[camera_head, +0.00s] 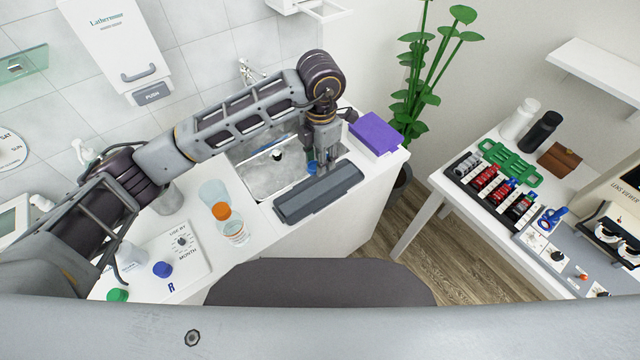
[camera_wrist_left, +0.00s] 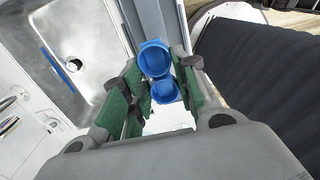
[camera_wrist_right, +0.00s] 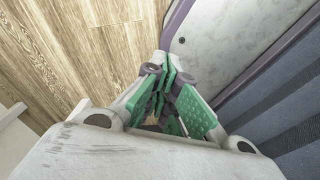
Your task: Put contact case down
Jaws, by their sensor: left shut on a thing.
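A blue contact case with two round open wells (camera_wrist_left: 157,62) is between the green-padded fingers of my left gripper (camera_wrist_left: 152,92) in the left wrist view. In the head view, my left gripper (camera_head: 325,160) points down at the right end of the sink, close to the dark grey tray. A bit of blue (camera_head: 311,167) shows beside its fingers; the rest is hidden. I cannot tell whether the case touches a surface. My right gripper (camera_wrist_right: 165,88) shows only in the right wrist view, with its fingers together and nothing seen between them.
The sink (camera_head: 262,180) and a dark grey tray (camera_head: 318,194) lie under the left arm. A purple box (camera_head: 376,134) is at the counter's right end. An orange-capped bottle (camera_head: 235,233), a blue cap (camera_head: 162,269) and a green cap (camera_head: 117,295) stand left. A side table (camera_head: 440,183) is crowded.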

